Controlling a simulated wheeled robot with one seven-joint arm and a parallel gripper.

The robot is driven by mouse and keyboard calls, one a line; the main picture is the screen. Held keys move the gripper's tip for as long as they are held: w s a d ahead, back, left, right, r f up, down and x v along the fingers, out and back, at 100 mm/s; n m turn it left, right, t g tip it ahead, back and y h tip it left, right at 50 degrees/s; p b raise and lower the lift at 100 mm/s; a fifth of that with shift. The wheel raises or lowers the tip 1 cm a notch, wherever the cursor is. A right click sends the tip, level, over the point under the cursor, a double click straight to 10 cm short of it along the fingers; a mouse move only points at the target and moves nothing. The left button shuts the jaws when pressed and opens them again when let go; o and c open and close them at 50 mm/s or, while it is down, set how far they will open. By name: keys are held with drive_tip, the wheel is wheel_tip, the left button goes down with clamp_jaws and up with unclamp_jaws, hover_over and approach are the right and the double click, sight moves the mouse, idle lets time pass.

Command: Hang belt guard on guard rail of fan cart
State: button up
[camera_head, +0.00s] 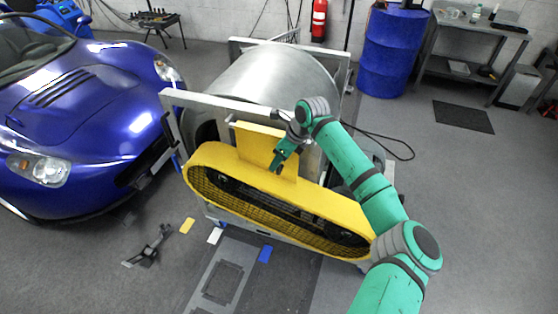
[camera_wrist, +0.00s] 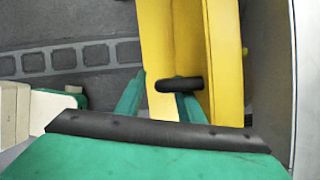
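The yellow belt guard (camera_head: 312,193), a long rounded shell with a mesh face and an upright plate, is in front of the fan cart (camera_head: 213,131) in the head view. The cart's pale guard rail (camera_head: 215,103) runs just behind and above the plate. I cannot tell whether the plate's top lip is over the rail. My gripper (camera_head: 279,163) is at the front of the plate. In the wrist view, its green fingers (camera_wrist: 160,92) lie on either side of the belt guard's yellow edge (camera_wrist: 158,40), beside a black handle (camera_wrist: 180,84), and look closed on the guard.
A blue car (camera_head: 80,110) stands close at the left. A large grey drum (camera_head: 280,80) sits behind the rail. A blue barrel (camera_head: 393,50) and a grey workbench (camera_head: 480,45) are farther back. A black stand (camera_head: 150,246) lies on the floor at front left.

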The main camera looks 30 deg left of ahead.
drive_tip(key=shift+f, duration=0.15)
drive_tip(key=v, duration=1.1)
